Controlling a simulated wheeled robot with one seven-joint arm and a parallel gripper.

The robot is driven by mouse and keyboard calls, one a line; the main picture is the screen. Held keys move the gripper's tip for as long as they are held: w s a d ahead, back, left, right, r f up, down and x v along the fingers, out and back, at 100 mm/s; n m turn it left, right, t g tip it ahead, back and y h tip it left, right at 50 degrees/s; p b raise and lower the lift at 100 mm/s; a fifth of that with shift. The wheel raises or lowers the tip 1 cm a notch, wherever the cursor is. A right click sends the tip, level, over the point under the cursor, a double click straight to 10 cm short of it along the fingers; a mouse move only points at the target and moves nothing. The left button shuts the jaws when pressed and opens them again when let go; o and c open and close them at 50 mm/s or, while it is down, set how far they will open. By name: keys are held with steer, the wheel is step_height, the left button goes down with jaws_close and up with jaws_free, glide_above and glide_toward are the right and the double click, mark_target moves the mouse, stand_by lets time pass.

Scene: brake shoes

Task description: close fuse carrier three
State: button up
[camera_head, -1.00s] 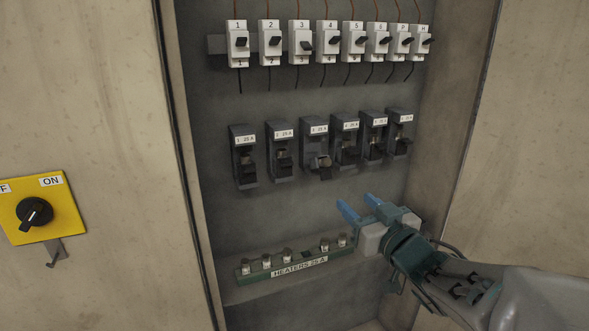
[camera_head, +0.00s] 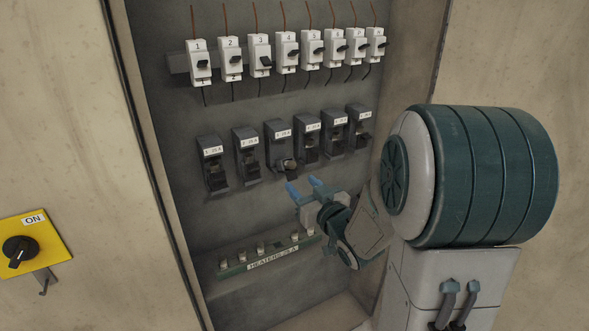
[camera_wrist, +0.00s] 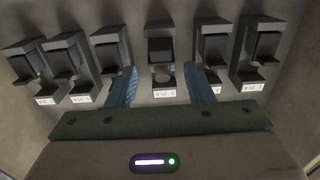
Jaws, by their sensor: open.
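Fuse carrier three (camera_head: 279,137) is the third dark holder from the left in the middle row. Its lower part (camera_head: 288,167) is tipped outward, with a pale round end showing. The wrist view is upside down, and there carrier three (camera_wrist: 161,48) stands between my fingers, with a round opening below its dark handle. My gripper (camera_head: 303,187) is open and empty, its blue fingers just below and in front of carrier three. In the wrist view the fingertips (camera_wrist: 160,72) lie either side of the carrier, apart from each other. Whether they touch it I cannot tell.
Neighbouring fuse carriers two (camera_head: 246,155) and four (camera_head: 307,140) stand close on either side. A row of numbered breakers (camera_head: 287,52) is above. The heaters fuse strip (camera_head: 272,265) is below. A yellow switch plate (camera_head: 35,240) is at the left, outside the recess.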

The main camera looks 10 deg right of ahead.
mark_target(292, 176)
steer(key=shift+x, duration=2.25)
steer(key=shift+s+f, duration=0.1)
steer(key=c, duration=0.8)
